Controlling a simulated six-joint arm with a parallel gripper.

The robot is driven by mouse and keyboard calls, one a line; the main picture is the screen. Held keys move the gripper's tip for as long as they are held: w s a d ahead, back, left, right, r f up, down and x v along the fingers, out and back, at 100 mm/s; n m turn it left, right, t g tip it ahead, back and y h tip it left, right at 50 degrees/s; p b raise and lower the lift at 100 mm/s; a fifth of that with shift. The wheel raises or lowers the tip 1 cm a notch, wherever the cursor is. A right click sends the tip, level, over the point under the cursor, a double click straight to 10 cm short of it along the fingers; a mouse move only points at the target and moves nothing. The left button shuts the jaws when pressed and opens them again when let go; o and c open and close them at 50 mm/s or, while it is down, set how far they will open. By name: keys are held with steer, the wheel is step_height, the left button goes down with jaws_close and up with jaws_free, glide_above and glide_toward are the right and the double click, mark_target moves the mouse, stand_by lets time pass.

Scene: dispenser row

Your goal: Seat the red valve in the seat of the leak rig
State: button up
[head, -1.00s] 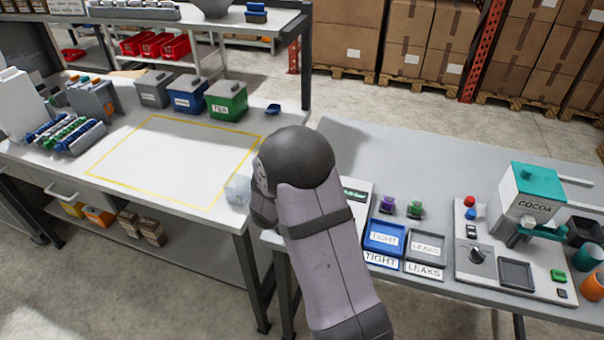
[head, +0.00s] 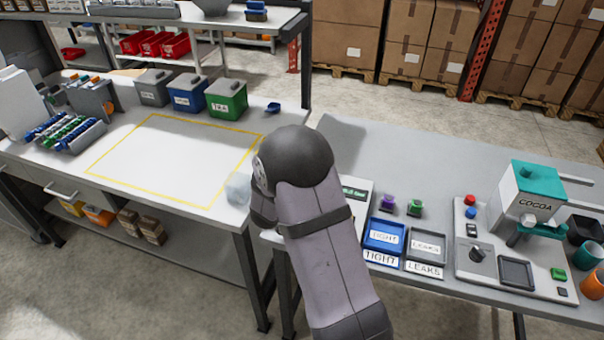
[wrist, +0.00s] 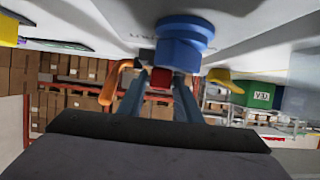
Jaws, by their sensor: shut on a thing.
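In the wrist view my gripper (wrist: 160,88) is shut on the red valve (wrist: 159,78), a small red block between the two blue-grey fingers. Just beyond and above it in that picture is a blue stepped round part (wrist: 184,42) against a pale surface; I cannot tell whether the valve touches it or whether it is the seat. An orange curved piece (wrist: 115,82) is left of the fingers. In the head view my dark arm hides the gripper, the valve and most of a white unit (head: 364,190) that may be the leak rig.
Purple (head: 388,204) and green (head: 415,208) valves stand behind the blue TIGHT tray (head: 366,246) and the grey LEAKS tray (head: 441,258). A COCOA dispenser (head: 532,205) stands to the right. The yellow-outlined area (head: 175,160) on the left table is clear.

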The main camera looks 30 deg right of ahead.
steer(key=o, duration=1.5)
steer(key=shift+r, duration=0.15)
steer(key=shift+r+p, duration=3.25)
steer(key=shift+r, duration=0.15)
